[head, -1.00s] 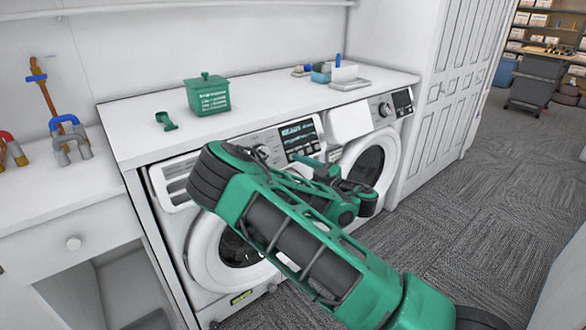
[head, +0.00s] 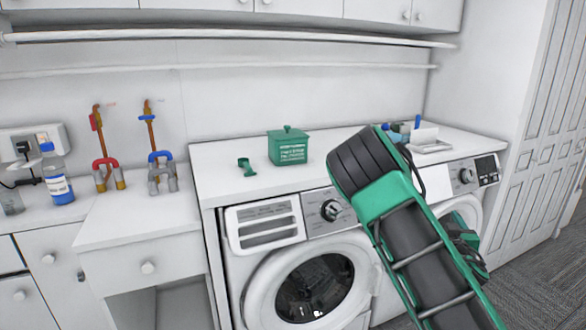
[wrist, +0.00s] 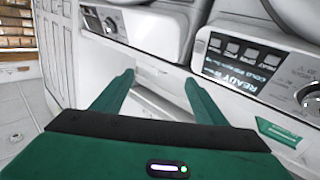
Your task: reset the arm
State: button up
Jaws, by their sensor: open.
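My arm, green and dark grey, crosses the right half of the head view in front of the two white washing machines. In the wrist view my gripper (wrist: 158,92) has its two green fingers spread apart with nothing between them. It faces the machine fronts and is not touching anything I can make out. In the head view the gripper end is mostly hidden behind the arm's own links.
The left washer (head: 315,285) and right washer (head: 460,208) stand under a white counter (head: 225,165). A green box (head: 288,148) and green scoop (head: 246,167) sit on it. A blue-labelled bottle (head: 57,178) stands at left. Carpet floor (head: 535,265) is open at right.

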jog(key=s+d+f+m+g+h, duration=0.35)
jog(key=s+d+m+g, duration=0.35)
jog(key=d, duration=0.4)
jog(key=s+d+f+m+g, duration=0.1)
jog(key=s+g, duration=0.3)
jog(key=s, duration=0.7)
jog(key=s+a+r+n+g+y, duration=0.1)
jog(key=s+a+r+g+y, duration=0.1)
jog(key=s+a, duration=0.3)
jog(key=s+a+r+n+g+y, duration=0.1)
jog(key=s+a, duration=0.5)
jog(key=s, duration=0.8)
jog(key=s+a+r+n+g+y, duration=0.1)
jog(key=s+a+r+g+y, duration=0.2)
jog(key=s, duration=0.6)
jog(key=a+r+y, duration=0.1)
jog(key=a+y, duration=0.1)
jog(key=a, duration=0.1)
jog(key=shift+s+a, duration=0.2)
jog(key=shift+s, duration=0.05)
